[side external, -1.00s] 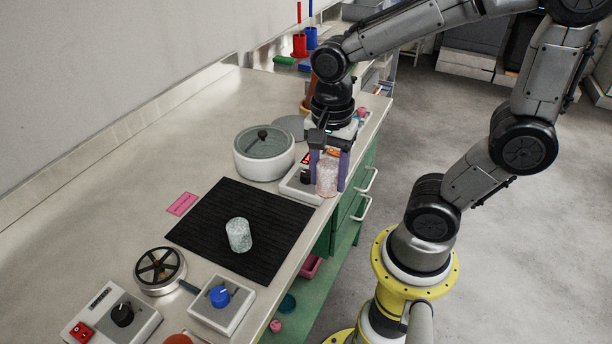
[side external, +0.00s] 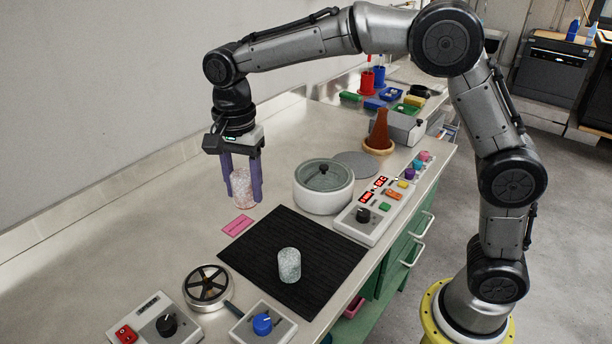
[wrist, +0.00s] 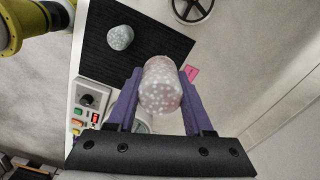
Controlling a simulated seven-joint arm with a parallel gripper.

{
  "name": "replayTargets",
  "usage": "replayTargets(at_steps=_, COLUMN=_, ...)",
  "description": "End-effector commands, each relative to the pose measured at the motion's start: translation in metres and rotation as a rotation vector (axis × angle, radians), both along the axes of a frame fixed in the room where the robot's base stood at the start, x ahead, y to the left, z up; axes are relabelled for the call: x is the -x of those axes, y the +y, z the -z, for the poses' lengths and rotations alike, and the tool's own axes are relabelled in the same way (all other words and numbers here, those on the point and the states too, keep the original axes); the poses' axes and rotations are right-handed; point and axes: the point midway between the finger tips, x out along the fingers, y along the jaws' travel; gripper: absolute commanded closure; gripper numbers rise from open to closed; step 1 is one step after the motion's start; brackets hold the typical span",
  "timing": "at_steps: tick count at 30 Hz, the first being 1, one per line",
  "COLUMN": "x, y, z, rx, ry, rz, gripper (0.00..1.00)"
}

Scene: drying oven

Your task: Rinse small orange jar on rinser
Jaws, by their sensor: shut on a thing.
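My gripper (side external: 241,196) is shut on a small translucent jar (side external: 241,186). The jar is pale pinkish-orange with whitish specks and looks upright between the two purple fingers. It is over the bench behind the pink card, and I cannot tell whether its base touches the bench. In the wrist view the jar (wrist: 160,86) sits between the fingertips. The rinser (side external: 208,286), a round metal dish with dark spokes, stands at the bench's near left, well apart from the jar. Part of the rinser (wrist: 191,10) shows at the top edge of the wrist view.
A grey-white speckled jar (side external: 289,265) stands on the black mat (side external: 262,244). A pink card (side external: 238,225) lies beside it. A white lidded pot (side external: 323,196) and a control panel (side external: 376,212) are to the right. A blue-knob box (side external: 264,326) and red-switch box (side external: 158,322) flank the rinser.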

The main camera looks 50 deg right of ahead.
Motion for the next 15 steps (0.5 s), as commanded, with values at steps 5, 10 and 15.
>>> replayTargets(at_steps=5, x=-0.029, y=0.062, z=0.038, rx=0.002, ry=0.006, rz=-0.106, gripper=1.0)
replayTargets(at_steps=10, x=-0.031, y=0.098, z=0.071, rx=0.001, ry=0.004, rz=-0.171, gripper=1.0)
replayTargets(at_steps=15, x=-0.023, y=0.111, z=0.088, rx=0.0, ry=0.001, rz=-0.2, gripper=1.0)
